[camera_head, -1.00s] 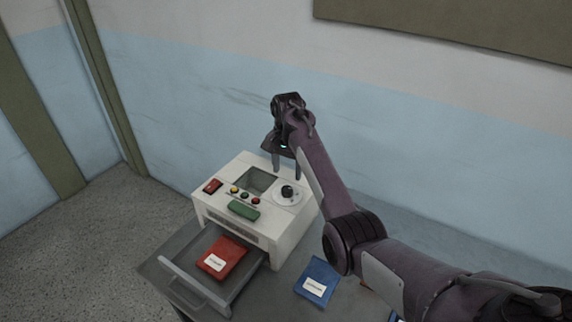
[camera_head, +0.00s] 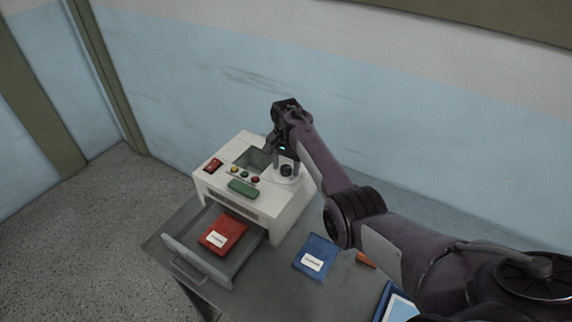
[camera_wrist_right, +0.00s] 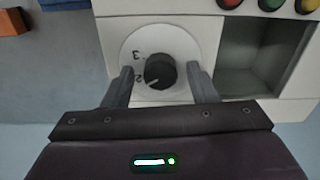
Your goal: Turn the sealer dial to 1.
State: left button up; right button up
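The sealer (camera_head: 290,208) is a white box on the grey table. Its dial (camera_wrist_right: 160,71) is a black knob on a round white plate in the right wrist view, with a 3 and a 2 visible beside it. A light pointer mark on the knob lies close to the 2; no 1 is visible. The dial also shows in the head view (camera_head: 286,171). My right gripper (camera_wrist_right: 162,76) is open, with one finger on each side of the knob and a visible gap to it on both sides. My left gripper is not in view.
The sealer's top has a square recess (camera_head: 254,159), a red switch (camera_head: 213,165), coloured buttons and a green bar (camera_head: 242,188). An open drawer (camera_head: 190,262) holds a red packet (camera_head: 222,233). A blue packet (camera_head: 316,257) lies on the table (camera_head: 262,287).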

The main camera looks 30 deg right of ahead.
jog(key=c, duration=0.9)
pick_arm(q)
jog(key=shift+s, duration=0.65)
pick_arm(e)
jog(key=shift+n, duration=0.3)
jog(key=shift+r+n+p, duration=0.1)
jog(key=shift+n+p, duration=0.35)
jog(key=shift+n, duration=0.45)
jog(key=n, duration=0.2)
jog(key=shift+n+p, duration=0.35)
jog(key=shift+n, duration=0.05)
jog(key=n, duration=0.3)
jog(key=shift+p, duration=0.3)
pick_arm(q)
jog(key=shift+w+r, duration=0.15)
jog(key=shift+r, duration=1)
pick_arm(e)
jog(key=shift+n, duration=1.8)
